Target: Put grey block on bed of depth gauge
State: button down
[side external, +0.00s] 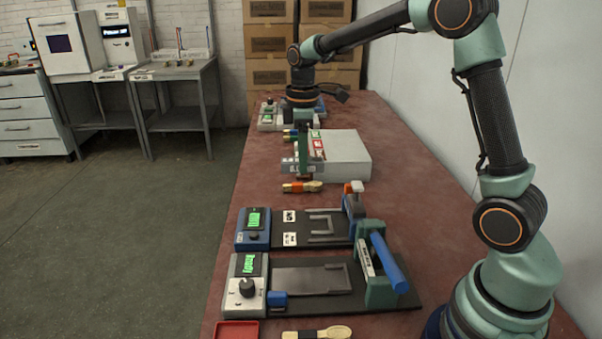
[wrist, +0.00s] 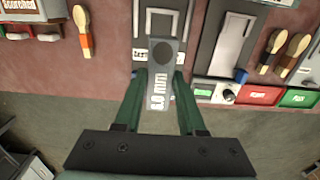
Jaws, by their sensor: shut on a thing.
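My gripper (wrist: 158,84) is shut on the grey block (wrist: 162,62), a flat piece with a dark round spot and white lettering that seems to read 3.0 mm. In the side view my gripper (side external: 303,165) hangs over the table beyond the gauge; the block cannot be made out clearly there. The depth gauge appears to be the blue unit with a green display (side external: 253,229), joined to a black bed (side external: 333,239) with a grey U-shaped bracket. In the wrist view the bed (wrist: 143,22) lies beyond the held block, which partly hides the gauge.
Nearer in the side view stands a press (side external: 380,262) with a blue handle and a knobbed panel (side external: 245,289). A grey box (side external: 346,158) stands beside my gripper.

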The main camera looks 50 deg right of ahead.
aim_at(302, 226)
notch_tip(302, 226, down, 16)
jog(key=shift+f, duration=0.2)
dwell(0.4)
jog(key=c, duration=0.5)
grip_release()
jog(key=shift+f, duration=0.15)
notch_tip(302, 226, up, 12)
jog(key=shift+r, duration=0.2)
jog(key=s+a+r+m+t, duration=0.2)
jog(key=s+r+m, duration=0.2)
jog(key=s, duration=0.4)
jog(key=s+a+r+m+t, duration=0.3)
jog(key=s+r+m, duration=0.2)
jog(key=s, duration=0.3)
jog(key=shift+a+r+t, duration=0.3)
jog(key=shift+r, duration=0.45)
